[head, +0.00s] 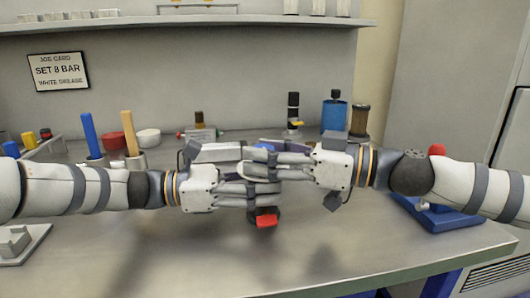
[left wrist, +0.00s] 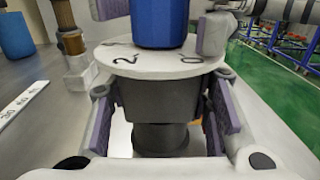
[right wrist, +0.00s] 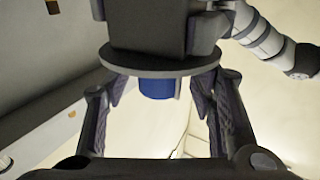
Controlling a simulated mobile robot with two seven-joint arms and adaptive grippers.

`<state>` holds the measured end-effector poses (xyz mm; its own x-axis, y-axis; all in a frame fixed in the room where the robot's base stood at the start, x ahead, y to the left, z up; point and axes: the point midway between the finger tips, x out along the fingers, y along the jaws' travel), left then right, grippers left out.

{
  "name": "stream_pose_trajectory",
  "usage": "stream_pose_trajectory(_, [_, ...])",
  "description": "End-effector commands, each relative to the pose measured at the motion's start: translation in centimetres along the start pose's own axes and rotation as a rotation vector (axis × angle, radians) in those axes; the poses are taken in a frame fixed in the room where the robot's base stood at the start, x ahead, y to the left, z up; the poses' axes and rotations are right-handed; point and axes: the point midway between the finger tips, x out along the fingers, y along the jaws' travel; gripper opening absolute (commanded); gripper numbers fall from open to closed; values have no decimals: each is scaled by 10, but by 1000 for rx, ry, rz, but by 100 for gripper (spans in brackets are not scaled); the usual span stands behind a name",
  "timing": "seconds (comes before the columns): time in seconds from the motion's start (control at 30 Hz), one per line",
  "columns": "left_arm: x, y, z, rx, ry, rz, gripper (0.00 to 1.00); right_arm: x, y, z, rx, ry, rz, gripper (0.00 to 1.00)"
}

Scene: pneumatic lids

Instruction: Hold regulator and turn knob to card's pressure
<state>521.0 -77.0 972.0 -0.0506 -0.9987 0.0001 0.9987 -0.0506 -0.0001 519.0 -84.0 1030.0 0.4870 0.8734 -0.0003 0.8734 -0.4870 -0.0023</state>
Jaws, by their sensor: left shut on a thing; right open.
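The job card (head: 58,70) on the back wall reads "SET 8 BAR" and "WHITE GREASE". My left gripper (head: 268,188) is shut on the dark regulator body (left wrist: 160,98), seen between its pads in the left wrist view. Above the body is a white dial disc (left wrist: 160,62) with "2" and "0" legible. The blue knob (left wrist: 158,22) stands above the disc and shows in the right wrist view (right wrist: 157,88). My right gripper (right wrist: 160,98) is open, its fingers on either side of the knob. The set pressure cannot be read. A red part (head: 266,220) shows below my left fingers.
Blue (head: 89,130) and tan (head: 130,128) handles stand upright behind my left arm. A blue bottle (head: 334,117) and brown cylinder (head: 359,121) stand at the back. A blue stand (head: 440,217) is at right. The front bench (head: 330,255) is clear.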

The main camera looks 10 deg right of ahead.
Motion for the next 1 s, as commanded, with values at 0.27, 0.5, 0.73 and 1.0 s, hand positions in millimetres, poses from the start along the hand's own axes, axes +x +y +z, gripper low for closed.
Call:
stream_pose_trajectory(0.27, [0,0,0,0,-1,0,20,4,0,0,0,0,0,51])
stream_pose_trajectory(0.5, [0,0,0,0,-1,-1,20,3,0,0,0,0,0,1])
stream_pose_trajectory(0.73, [0,0,0,0,-1,-1,20,4,0,0,1,-1,13,1])
stream_pose_trajectory(1.0, [0,0,0,1,-1,-2,20,4,-2,0,-1,-4,137,1])
